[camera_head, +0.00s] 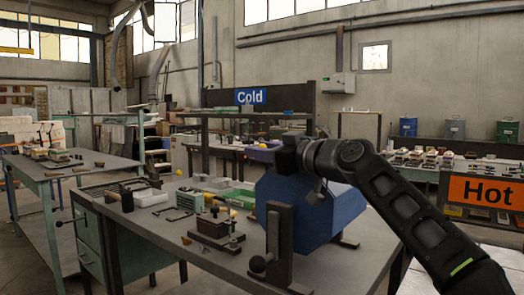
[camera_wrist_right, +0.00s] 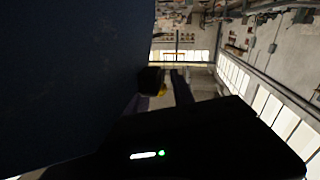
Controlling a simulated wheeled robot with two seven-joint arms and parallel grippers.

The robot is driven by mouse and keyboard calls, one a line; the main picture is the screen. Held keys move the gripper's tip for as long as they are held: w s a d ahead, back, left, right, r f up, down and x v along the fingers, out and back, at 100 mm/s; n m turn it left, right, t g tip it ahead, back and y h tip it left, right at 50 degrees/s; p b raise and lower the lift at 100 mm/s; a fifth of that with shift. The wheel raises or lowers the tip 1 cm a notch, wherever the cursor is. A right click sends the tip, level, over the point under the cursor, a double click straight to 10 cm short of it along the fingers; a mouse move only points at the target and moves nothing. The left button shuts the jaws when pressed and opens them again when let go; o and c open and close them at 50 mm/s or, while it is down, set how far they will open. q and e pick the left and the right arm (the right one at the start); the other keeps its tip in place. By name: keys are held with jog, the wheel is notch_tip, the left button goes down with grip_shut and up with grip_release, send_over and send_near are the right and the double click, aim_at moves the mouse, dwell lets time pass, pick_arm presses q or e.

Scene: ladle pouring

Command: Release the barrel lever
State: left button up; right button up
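A blue barrel (camera_head: 335,212) lies on its side on the grey workbench, on a dark stand. In the right wrist view, a dark blue surface fills the left, and the dark fingers (camera_wrist_right: 165,83) show near a small yellow spot. My left gripper is out of view.
The workbench (camera_head: 175,225) holds a vise-like tool (camera_head: 215,228), a white tray (camera_head: 151,197) and green trays left of the barrel. An orange Hot sign (camera_head: 486,191) hangs on a table at right. A blue Cold sign (camera_head: 250,96) is behind. Another bench stands at left.

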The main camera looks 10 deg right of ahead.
jog(key=shift+o, duration=1)
jog(key=b+v, duration=0.3)
jog(key=v, duration=0.4)
jog(key=shift+s+d, duration=0.2)
jog(key=shift+s, duration=0.15)
